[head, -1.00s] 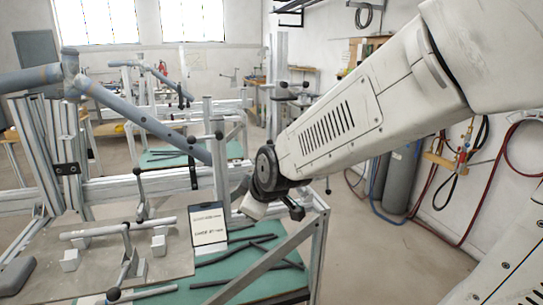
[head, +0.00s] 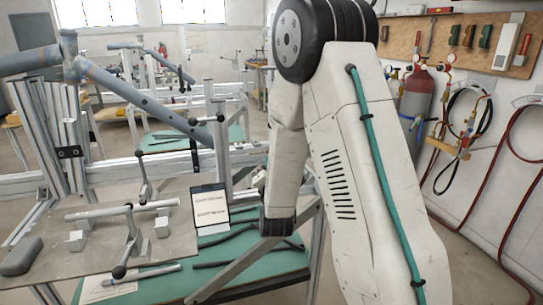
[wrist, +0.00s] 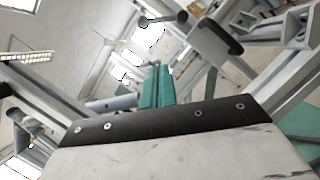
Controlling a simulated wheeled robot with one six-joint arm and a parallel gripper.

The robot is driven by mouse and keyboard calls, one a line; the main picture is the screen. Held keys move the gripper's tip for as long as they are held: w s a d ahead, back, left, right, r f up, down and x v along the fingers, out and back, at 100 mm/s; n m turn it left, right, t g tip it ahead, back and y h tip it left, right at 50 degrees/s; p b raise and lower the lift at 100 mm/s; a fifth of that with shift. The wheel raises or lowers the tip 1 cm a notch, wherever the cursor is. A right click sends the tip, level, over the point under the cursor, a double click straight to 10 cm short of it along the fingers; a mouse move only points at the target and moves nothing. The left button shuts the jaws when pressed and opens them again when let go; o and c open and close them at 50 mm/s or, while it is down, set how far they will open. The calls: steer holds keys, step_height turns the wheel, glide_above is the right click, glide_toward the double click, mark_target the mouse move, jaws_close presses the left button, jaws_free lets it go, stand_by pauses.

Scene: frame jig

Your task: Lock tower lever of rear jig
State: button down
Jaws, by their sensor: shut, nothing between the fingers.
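The near jig is an aluminium frame (head: 110,172) with a blue-grey tube (head: 130,92) on it. An upright tower post (head: 219,150) stands at its right, with a black-knobbed lever (head: 205,120) near the top. Another black-knobbed lever (head: 144,178) stands left of it. A similar jig (head: 150,62) stands farther back; I cannot tell which one is the rear jig. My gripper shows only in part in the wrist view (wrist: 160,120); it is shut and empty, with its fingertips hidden. A black-ended rod (wrist: 168,19) is above it there, apart from it.
A plate (head: 170,250) with clamped T-shaped tubing lies in front. A sign (head: 210,208) stands beside it, over a green bench top (head: 255,262) with dark tubes. A red cylinder (head: 422,92) and hoses line the right wall. Floor is open at the right.

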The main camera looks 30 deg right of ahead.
steer(key=w+d+r, duration=0.4)
steer(key=w+d, duration=0.2)
steer(key=w, duration=0.2)
steer(key=shift+d+r, duration=0.4)
steer(key=shift+d+r+m, duration=0.1)
steer(key=shift+d+m, duration=0.1)
steer(key=shift+m, duration=0.1)
steer(key=shift+r, duration=0.1)
